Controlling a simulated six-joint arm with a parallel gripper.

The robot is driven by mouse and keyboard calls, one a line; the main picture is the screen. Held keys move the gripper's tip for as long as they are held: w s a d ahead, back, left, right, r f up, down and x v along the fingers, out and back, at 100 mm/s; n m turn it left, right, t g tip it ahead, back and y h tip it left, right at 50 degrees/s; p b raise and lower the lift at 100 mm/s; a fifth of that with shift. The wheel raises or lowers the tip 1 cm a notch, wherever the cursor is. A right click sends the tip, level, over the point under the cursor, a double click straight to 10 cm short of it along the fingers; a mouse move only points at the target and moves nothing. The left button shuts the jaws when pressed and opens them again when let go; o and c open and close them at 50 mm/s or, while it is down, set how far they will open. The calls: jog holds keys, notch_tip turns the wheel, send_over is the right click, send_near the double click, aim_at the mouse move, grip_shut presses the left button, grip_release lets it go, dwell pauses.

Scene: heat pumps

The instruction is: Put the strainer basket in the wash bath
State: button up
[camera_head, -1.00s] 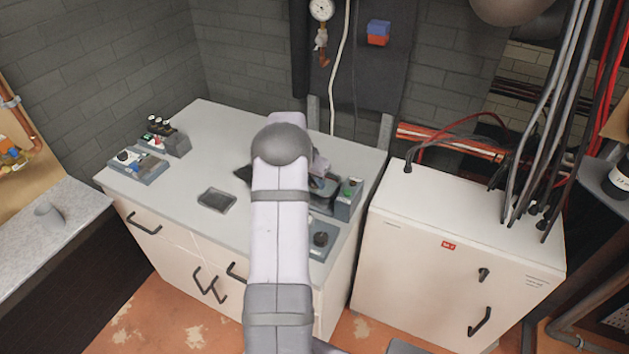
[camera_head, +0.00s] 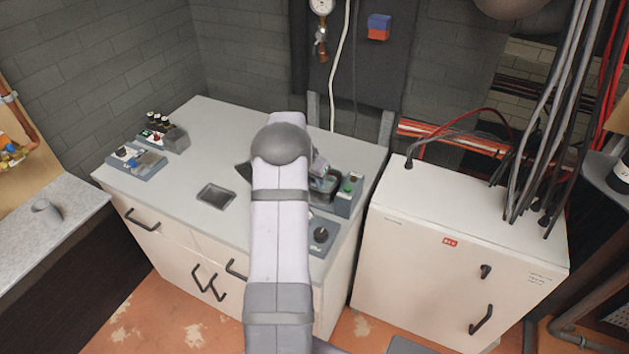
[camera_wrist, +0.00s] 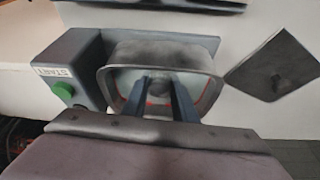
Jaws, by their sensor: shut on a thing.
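In the wrist view my gripper (camera_wrist: 158,88) is shut on a dark part at the middle of the strainer basket. The basket (camera_wrist: 207,98) is a grey rounded frame with a pale inside and some red at its edges. It is over or in the wash bath; I cannot tell its height. The wash bath (camera_head: 327,186) is a dark basin near the worktop's right edge, partly hidden behind my arm in the head view. Its grey control box with a green START button (camera_wrist: 64,90) stands at the left in the wrist view. My arm hides the fingertips in the head view.
A dark square plate (camera_wrist: 275,70) lies on the worktop beside the bath. A shallow grey tray (camera_head: 216,196) is left of my arm. A knob unit (camera_head: 320,236) sits in front of the bath. Switch boxes (camera_head: 140,160) stand at far left. A white cabinet (camera_head: 465,240) is right.

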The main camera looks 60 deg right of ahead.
jog(key=shift+f, duration=0.1)
jog(key=o, duration=1.1)
jog(key=shift+b+v, duration=1.35)
jog(key=shift+v, duration=2.35)
jog(key=shift+d, duration=0.1)
